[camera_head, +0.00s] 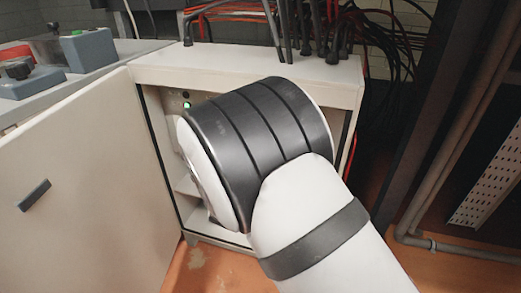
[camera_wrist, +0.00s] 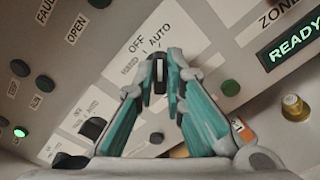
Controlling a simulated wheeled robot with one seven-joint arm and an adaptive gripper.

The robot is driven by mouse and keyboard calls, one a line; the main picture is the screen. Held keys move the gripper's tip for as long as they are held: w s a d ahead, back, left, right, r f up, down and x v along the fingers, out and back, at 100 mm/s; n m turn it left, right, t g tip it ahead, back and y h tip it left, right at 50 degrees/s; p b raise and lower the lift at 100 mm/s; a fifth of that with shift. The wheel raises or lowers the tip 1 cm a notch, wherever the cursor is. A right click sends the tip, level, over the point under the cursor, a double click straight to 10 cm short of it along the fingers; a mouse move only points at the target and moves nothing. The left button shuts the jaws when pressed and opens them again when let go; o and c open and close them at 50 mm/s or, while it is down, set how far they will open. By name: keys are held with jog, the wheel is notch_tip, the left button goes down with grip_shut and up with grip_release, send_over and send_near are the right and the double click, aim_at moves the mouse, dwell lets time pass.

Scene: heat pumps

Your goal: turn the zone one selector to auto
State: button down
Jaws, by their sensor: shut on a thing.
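In the wrist view a dark selector knob (camera_wrist: 158,84) sits between the fingertips of my gripper (camera_wrist: 159,76), which is shut on it. The gripper's fingers are teal with grey tips. A white label (camera_wrist: 132,58) beside the knob reads OFF and AUTO, with another word partly covered by the left finger. A pale mark shows on the knob, pointing roughly up in the picture; which label it meets is unclear. A ZONE label (camera_wrist: 271,17) is cut off at the edge, so its number cannot be read. In the head view my arm hides the gripper and knob.
The wrist view shows a READY display (camera_wrist: 292,48), a green button (camera_wrist: 230,88), a brass fitting (camera_wrist: 294,106) and another dark selector (camera_wrist: 93,128). In the head view the cabinet (camera_head: 245,62) is open, its door (camera_head: 85,190) swung left. Cables (camera_head: 335,25) rise behind its top.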

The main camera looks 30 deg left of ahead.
jog(key=c, duration=1.7)
grip_release()
jog(key=shift+o, duration=0.2)
jog(key=v, duration=1.2)
jog(key=shift+f, duration=0.1)
